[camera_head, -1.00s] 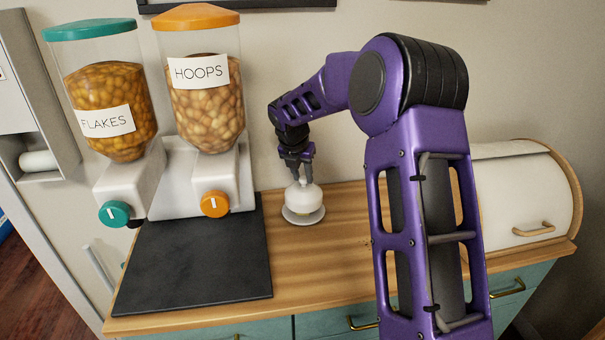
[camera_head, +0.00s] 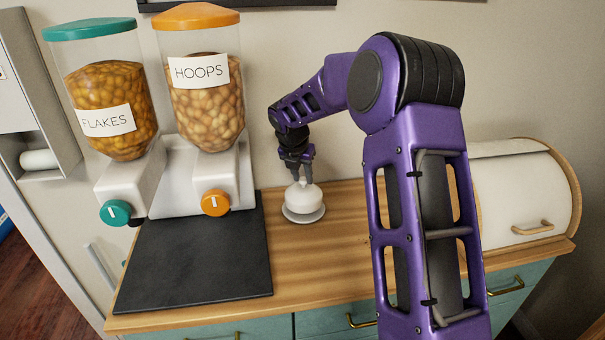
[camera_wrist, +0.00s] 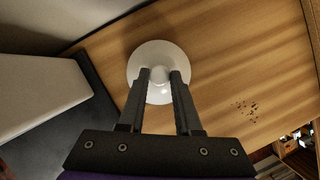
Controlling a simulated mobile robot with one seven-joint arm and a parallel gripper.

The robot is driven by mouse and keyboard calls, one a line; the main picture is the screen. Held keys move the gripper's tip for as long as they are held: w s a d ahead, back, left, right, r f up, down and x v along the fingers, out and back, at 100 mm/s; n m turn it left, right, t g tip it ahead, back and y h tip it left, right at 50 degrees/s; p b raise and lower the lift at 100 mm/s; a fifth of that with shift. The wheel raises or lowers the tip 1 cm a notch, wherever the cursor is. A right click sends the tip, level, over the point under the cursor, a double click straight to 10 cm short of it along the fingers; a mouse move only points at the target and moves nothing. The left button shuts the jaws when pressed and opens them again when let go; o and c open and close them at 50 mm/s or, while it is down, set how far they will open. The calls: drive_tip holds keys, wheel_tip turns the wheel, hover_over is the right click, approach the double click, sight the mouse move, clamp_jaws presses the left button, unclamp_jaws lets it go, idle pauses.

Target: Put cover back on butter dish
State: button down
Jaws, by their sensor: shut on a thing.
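The white domed butter dish cover (camera_head: 303,198) is on or just above its pale round dish base (camera_head: 303,216) on the wooden counter. In the wrist view the cover (camera_wrist: 158,58) appears as a white disc with a knob in its middle. My gripper (camera_head: 302,181) points down over the cover. In the wrist view my gripper's fingers (camera_wrist: 159,76) are shut on the cover's knob. The base is hidden under the cover in the wrist view. I cannot tell whether cover and base touch.
Two cereal dispensers, flakes (camera_head: 108,115) and hoops (camera_head: 205,100), stand at the left behind a dark mat (camera_head: 195,258). A white bread bin (camera_head: 520,190) stands at the right. Dark crumbs (camera_wrist: 246,107) lie on the counter (camera_head: 330,255), which is clear near the dish.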

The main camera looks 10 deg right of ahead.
drive_tip(key=shift+f+p, duration=0.45)
drive_tip(key=shift+f, duration=0.5)
idle(1.8)
drive_tip(key=shift+c, duration=0.2)
unclamp_jaws()
idle(0.4)
drive_tip(key=shift+r, duration=0.1)
drive_tip(key=shift+r+p, duration=1.25)
drive_tip(key=shift+r, duration=2.15)
